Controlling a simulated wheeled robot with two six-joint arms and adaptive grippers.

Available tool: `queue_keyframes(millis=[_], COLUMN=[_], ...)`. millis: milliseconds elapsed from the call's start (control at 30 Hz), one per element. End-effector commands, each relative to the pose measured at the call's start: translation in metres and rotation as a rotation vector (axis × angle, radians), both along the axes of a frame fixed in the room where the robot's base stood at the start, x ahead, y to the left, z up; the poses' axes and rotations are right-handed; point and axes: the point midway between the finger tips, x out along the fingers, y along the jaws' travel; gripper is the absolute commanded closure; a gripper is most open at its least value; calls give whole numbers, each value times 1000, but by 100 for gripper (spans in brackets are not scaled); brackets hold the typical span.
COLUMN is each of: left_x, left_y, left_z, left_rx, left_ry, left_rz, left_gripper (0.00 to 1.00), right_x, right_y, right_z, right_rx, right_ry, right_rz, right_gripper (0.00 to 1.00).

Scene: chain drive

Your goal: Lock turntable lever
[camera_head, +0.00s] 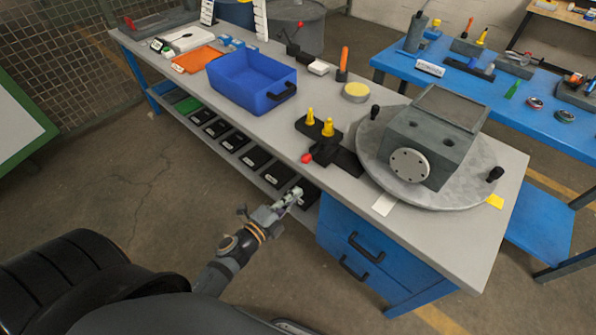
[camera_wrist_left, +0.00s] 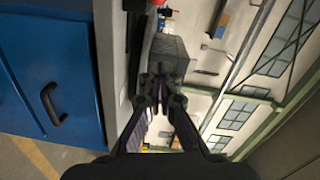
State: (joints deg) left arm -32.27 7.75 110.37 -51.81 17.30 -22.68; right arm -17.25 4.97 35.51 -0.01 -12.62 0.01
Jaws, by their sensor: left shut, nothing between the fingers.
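The turntable (camera_head: 372,150) is a round grey disc at the right end of the bench, with a large grey block (camera_head: 436,140) on it. A lever with a red knob (camera_head: 306,158) sits at the disc's left side, on a black base (camera_head: 338,158) near the bench's front edge. My left gripper (camera_head: 298,194) is shut and empty in front of the bench edge, below and apart from the red knob. In the left wrist view, the shut fingers (camera_wrist_left: 161,92) point toward a grey block shape (camera_wrist_left: 171,48). My right gripper is out of view.
A blue bin (camera_head: 250,83) is further left. Blue drawers (camera_head: 350,255) with black handles are under the bench. The floor in front is clear.

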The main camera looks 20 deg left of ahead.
Motion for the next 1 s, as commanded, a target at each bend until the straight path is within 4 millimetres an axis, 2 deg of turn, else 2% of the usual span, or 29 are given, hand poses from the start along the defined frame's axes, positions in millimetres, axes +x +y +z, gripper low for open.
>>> queue_keyframes(millis=[267, 400, 633, 867, 1000], left_x=[0, 8, 49, 96, 108], left_y=[0, -2, -15, -30, -11], left_z=[1, 3, 4, -1, -9], left_rx=[1, 0, -3, -1, 3], left_ry=[-3, -4, -4, -4, -1], left_rz=[-1, 2, 2, 1, 0], left_gripper=[100, 100, 100, 100, 100], right_x=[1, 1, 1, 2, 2], right_y=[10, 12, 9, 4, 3], right_z=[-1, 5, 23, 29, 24], right_rx=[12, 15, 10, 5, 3], right_ry=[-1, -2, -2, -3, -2], right_rz=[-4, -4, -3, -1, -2], right_gripper=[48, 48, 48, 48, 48])
